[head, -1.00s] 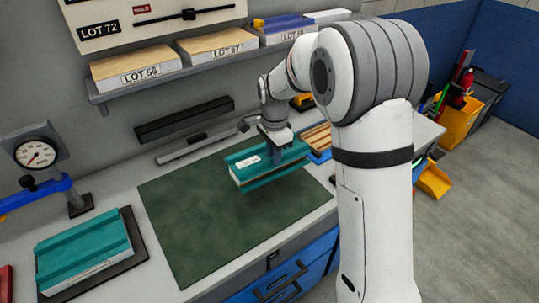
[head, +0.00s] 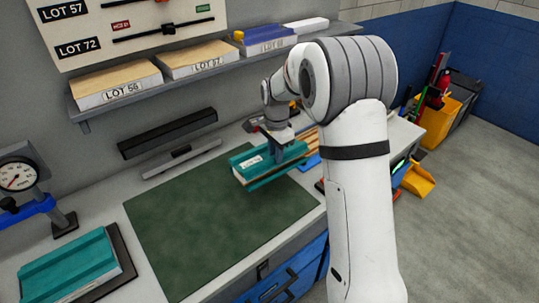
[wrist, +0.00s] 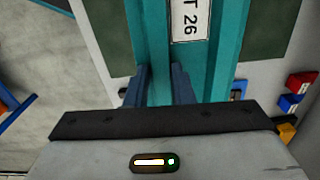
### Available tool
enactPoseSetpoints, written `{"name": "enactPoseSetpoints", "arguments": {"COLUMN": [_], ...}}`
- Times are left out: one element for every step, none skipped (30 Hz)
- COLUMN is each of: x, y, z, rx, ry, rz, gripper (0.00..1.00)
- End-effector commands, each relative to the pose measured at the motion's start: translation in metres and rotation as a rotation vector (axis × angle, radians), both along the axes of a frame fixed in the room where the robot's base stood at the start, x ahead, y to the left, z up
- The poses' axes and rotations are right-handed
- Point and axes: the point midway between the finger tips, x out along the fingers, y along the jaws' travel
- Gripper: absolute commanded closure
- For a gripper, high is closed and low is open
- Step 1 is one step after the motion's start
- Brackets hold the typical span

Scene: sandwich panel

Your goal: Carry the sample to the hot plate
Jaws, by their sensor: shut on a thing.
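The sample is a teal-faced sandwich panel (head: 262,172) with a white label, held above the far right part of the green mat (head: 215,225). My gripper (head: 277,152) is shut on it from above. In the wrist view the fingers of my gripper (wrist: 160,85) grip the raised rib of the panel (wrist: 222,55), and the label ends in "T 26". I cannot make out a hot plate for certain; part of the bench's right end is hidden behind my arm.
Another teal panel (head: 68,266) lies on a dark plate at the left, near a dial gauge (head: 17,175). A shelf (head: 85,113) with lot-labelled panels runs above the bench. Blue and wooden items (head: 311,150) stand just beyond the held panel.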

Motion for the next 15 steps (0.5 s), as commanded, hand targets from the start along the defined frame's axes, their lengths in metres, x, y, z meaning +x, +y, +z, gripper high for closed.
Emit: {"name": "enactPoseSetpoints", "arguments": {"x": [0.003,0.004,0.006,0.008,0.009,0.011,0.012,0.014,0.016,0.017,0.018,0.020,0.021,0.023,0.025], "y": [-0.003,-0.005,-0.007,-0.009,-0.010,-0.012,-0.014,-0.015,-0.017,-0.019,-0.020,-0.023,-0.024,-0.026,-0.028], "z": [0.001,0.001,0.001,0.001,0.001,0.001,0.001,0.001,0.001,0.001,0.001,0.001,0.001,0.001,0.001], "rx": [0.000,0.000,0.001,0.001,0.000,0.000,0.001,0.000,0.000,0.000,0.000,0.001,0.001,0.000,0.000], "ry": [-0.001,-0.001,-0.001,-0.001,0.000,0.000,-0.001,-0.001,-0.002,-0.002,-0.002,-0.001,-0.001,-0.001,-0.002], "rz": [-0.002,-0.002,-0.002,-0.002,-0.001,-0.001,-0.001,-0.001,-0.001,-0.001,-0.001,-0.002,-0.001,-0.001,-0.001], "gripper": [0.98,0.98,0.98,0.98,0.98,0.98,0.98,0.98,0.98,0.98,0.98,0.98,0.98,0.98,0.98]}}
